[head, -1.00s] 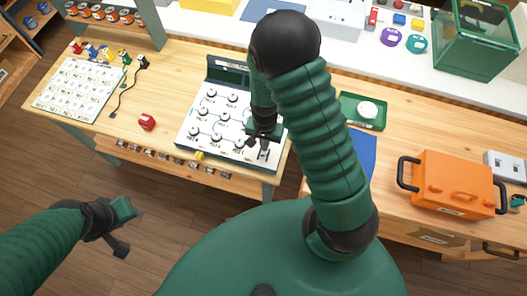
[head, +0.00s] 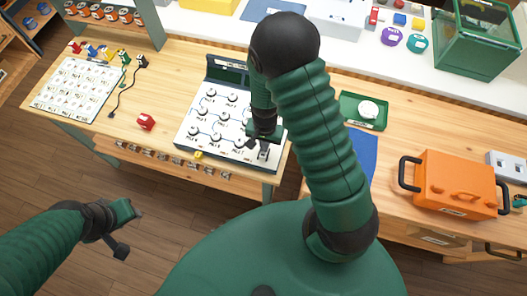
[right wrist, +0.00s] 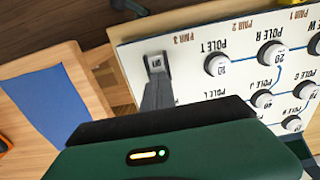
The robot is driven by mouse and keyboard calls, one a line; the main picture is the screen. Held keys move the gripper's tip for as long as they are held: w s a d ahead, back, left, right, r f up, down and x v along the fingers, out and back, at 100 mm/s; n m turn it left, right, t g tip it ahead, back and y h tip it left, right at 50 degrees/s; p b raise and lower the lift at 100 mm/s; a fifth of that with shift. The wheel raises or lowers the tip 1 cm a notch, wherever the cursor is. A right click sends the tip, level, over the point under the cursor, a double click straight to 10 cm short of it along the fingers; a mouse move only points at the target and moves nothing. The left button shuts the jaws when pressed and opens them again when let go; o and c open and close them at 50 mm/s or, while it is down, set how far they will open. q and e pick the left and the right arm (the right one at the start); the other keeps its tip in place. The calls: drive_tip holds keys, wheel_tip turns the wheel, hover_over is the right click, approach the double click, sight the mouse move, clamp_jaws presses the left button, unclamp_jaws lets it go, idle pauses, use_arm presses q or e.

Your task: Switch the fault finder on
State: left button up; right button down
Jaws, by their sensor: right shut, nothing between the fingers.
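The fault finder (head: 184,142) is a white panel with several round black-and-white dials joined by blue lines and a dark raised lid behind. It lies on the wooden bench, and its dials also show upside down in the right wrist view (right wrist: 200,90). My right gripper (head: 263,153) is shut and empty over the panel's near right corner. In the right wrist view its fingertips (right wrist: 156,78) are at a small grey switch-like piece with a pale face (right wrist: 156,63); I cannot tell whether they touch. My left gripper (head: 130,228) hangs away from the bench, its jaws unclear.
On the right are a blue mat (head: 364,155), a green tray (head: 376,123) and an orange case (head: 455,185). Open floor lies below the bench.

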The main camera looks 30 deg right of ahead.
wheel_tip(320, 180, up, 7)
drive_tip(key=p, duration=0.6)
drive_tip(key=shift+p, duration=0.3)
